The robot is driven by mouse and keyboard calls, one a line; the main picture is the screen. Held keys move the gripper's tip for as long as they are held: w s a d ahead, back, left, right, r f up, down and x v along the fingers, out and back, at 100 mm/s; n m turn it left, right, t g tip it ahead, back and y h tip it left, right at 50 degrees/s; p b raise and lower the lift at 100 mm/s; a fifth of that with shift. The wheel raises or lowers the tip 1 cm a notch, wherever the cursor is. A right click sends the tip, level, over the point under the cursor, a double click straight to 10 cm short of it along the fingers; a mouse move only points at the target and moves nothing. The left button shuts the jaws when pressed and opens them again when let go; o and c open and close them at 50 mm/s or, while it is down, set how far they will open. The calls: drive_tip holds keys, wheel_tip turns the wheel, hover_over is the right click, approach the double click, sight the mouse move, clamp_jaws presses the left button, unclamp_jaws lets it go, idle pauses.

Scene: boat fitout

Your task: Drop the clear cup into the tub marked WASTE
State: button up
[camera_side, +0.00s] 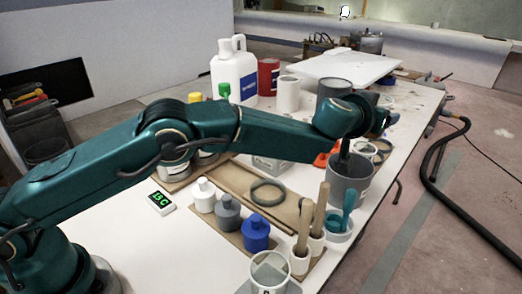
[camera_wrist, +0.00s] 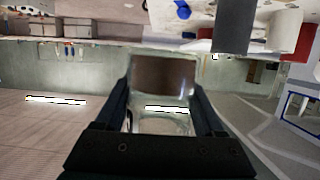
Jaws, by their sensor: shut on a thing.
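My gripper (camera_wrist: 160,92) is shut on the clear cup (camera_wrist: 160,122), which shows between its two dark fingers in the wrist view. The cup is see-through, and the room behind shows through it. In the side view my gripper (camera_side: 345,150) is at the right side of the table, above a grey tub (camera_side: 349,188). The tub's mouth faces up. No WASTE marking can be read on it. The cup cannot be made out in the side view.
A dark grey cylinder (camera_side: 333,89), a red can (camera_side: 268,77) and a white jug (camera_side: 233,72) stand behind. A teal-handled tool sits in a small pot (camera_side: 338,229).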

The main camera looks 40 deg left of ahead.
sight(367, 137)
drive_tip(key=shift+f, duration=2.75)
drive_tip(key=o, duration=1.6)
drive_tip(key=shift+c, duration=0.2)
drive_tip(key=shift+s+r, duration=0.1)
drive_tip(key=shift+s, duration=0.05)
drive_tip(key=shift+v, duration=1.2)
wheel_tip(367, 137, up, 7)
drive_tip(key=shift+s+r, duration=0.1)
drive_tip(key=shift+s, duration=0.05)
drive_tip(key=shift+a, duration=0.15)
